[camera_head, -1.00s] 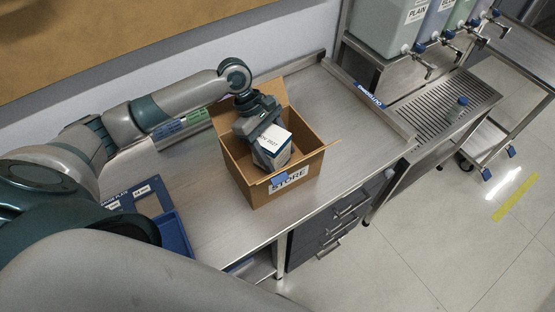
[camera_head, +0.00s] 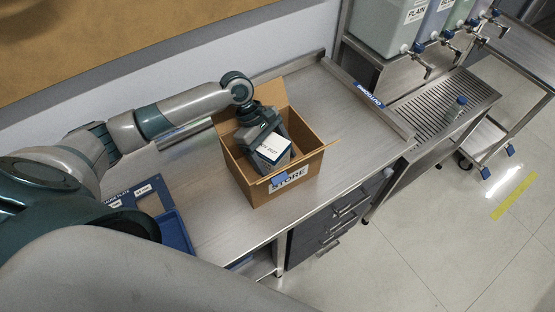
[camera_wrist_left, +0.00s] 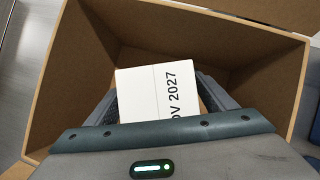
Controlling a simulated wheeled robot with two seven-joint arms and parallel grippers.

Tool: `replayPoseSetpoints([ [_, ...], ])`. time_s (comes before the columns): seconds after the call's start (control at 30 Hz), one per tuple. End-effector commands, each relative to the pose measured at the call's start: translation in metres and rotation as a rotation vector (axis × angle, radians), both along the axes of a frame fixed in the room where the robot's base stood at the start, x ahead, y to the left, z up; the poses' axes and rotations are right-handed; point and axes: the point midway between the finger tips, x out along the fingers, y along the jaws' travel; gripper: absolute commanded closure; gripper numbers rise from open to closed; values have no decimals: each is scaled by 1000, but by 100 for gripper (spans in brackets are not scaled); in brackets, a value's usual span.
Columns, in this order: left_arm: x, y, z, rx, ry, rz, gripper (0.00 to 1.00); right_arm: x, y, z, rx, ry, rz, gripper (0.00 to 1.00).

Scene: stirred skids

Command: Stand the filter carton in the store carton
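The filter carton is a small white box with a printed date on top (camera_head: 272,150). It is inside the open brown store carton (camera_head: 311,168), which has a STORE label on its front. My left gripper (camera_head: 270,145) reaches down into the store carton with a finger on each side of the filter carton, shut on it. In the left wrist view the filter carton (camera_wrist_left: 153,92) shows between the two fingers, with cardboard walls around it. Its lower part and whether it touches the floor are hidden. My right gripper is not in view.
The store carton stands on a steel bench (camera_head: 345,130) with free room to its right. A blue tray (camera_head: 176,233) and a blue plate with labels (camera_head: 148,190) lie at the left. Liquid tanks with taps (camera_head: 385,25) and a drain grid (camera_head: 440,105) are beyond the bench.

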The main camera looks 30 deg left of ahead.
Motion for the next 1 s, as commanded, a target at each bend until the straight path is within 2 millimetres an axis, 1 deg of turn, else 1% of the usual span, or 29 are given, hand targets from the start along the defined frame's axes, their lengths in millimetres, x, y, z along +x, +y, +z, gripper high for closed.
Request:
replayPoseSetpoints([
  [0.2,0,0,1,1,-2,0,23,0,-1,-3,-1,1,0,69],
  [0.37,2,7,12,1,-1,0,23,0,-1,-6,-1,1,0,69],
  [0.57,5,22,37,1,-4,2,23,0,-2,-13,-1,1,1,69],
  [0.8,8,43,75,1,-4,1,23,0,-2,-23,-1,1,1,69],
  [1.0,10,54,98,0,-2,1,23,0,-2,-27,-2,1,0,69],
])
